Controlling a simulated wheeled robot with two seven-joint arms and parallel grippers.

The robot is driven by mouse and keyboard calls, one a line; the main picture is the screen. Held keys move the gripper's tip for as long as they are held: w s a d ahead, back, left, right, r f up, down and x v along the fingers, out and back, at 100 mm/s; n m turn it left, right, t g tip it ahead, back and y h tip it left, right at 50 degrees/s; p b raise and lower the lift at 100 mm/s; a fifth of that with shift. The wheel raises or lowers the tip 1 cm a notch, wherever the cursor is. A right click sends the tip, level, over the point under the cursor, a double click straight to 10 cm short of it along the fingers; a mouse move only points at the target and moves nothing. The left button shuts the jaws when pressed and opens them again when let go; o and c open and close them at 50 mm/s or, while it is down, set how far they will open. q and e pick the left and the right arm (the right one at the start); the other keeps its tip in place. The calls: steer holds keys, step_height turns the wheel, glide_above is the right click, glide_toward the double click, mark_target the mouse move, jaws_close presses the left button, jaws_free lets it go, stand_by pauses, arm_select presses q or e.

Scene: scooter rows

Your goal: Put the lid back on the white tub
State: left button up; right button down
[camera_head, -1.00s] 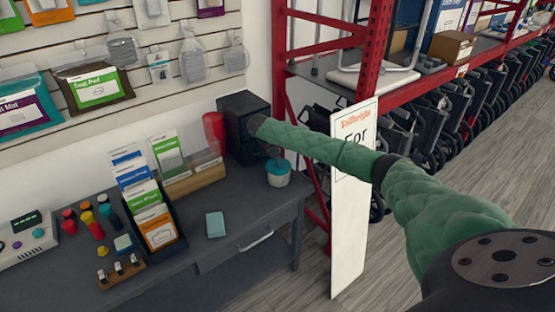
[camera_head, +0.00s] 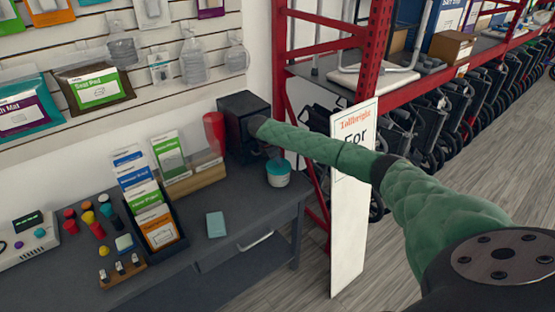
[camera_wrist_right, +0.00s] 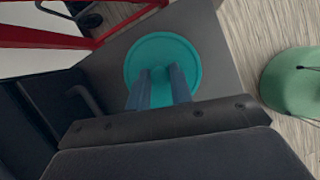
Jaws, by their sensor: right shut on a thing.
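The white tub (camera_head: 279,181) stands near the right end of the dark grey desk, with its teal lid (camera_head: 280,166) at its top. In the right wrist view the round teal lid (camera_wrist_right: 163,42) is seen from above and hides the tub. My right gripper (camera_head: 272,154) comes in from the right on the green-sleeved arm and points down at the lid. Its two blue-grey fingers (camera_wrist_right: 160,84) are shut on the raised middle of the lid. I cannot tell whether the lid is fully seated on the rim. My left gripper is not in view.
A dark box (camera_head: 240,112) stands beside the tub against the wall. A brochure rack (camera_head: 150,205), a teal pad (camera_head: 216,224) and several coloured knobs stand further left. A white sign (camera_head: 350,220) and red shelving (camera_head: 370,50) are close on the right.

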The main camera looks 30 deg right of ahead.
stand_by(0.3)
steer(key=c, duration=0.7)
jaws_free()
steer(key=shift+r+p, duration=3.35)
steer(key=shift+r, duration=0.2)
jaws_close()
steer(key=shift+f+b, duration=0.8)
steer(key=shift+f, duration=2.3)
